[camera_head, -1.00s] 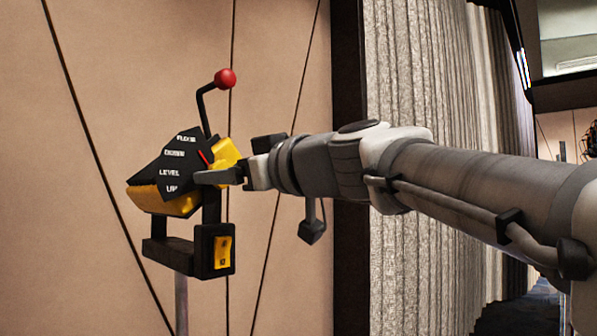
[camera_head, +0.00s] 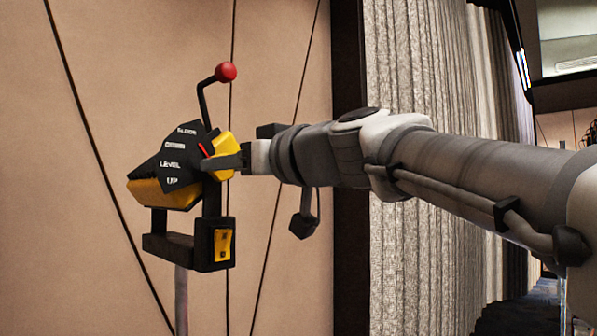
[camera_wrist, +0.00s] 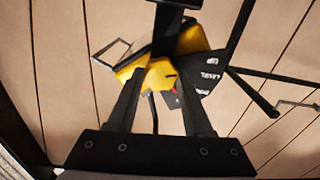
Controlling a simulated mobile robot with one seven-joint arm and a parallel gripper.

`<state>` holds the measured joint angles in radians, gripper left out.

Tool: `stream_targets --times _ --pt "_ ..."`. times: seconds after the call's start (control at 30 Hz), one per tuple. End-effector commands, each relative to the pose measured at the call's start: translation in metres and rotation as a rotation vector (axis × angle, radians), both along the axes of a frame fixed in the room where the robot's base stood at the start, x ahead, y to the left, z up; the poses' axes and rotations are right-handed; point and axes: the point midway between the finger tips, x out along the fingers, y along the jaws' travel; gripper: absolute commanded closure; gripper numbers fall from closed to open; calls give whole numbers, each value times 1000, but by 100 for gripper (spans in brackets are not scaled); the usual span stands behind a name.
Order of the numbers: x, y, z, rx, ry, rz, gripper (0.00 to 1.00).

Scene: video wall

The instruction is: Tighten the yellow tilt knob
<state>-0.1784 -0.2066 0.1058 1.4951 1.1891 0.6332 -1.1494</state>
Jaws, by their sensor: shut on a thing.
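The yellow tilt knob (camera_head: 224,154) sits on the right side of a black and yellow head on a thin stand. A black plate (camera_head: 176,160) with white labels, LEVEL and UP among them, lies beside the knob, with a small red pointer mark near it. My gripper (camera_head: 226,161) reaches in from the right and is shut on the knob. In the wrist view, the knob (camera_wrist: 158,74) shows between my two dark fingers. The fingers cover part of the knob in both views, and its far side is hidden.
A bent black lever with a red ball (camera_head: 226,72) rises above the head. A black block with a yellow switch (camera_head: 223,244) hangs below it. A tan panelled wall (camera_head: 285,70) stands behind, and a grey pleated curtain (camera_head: 425,260) is at the right.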

Motion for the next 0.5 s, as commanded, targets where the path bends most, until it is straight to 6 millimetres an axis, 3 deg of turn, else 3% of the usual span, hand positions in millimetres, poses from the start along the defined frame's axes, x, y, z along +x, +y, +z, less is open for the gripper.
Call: stream_targets --times 0.5 --pt "1 -1 -2 313 366 0 100"
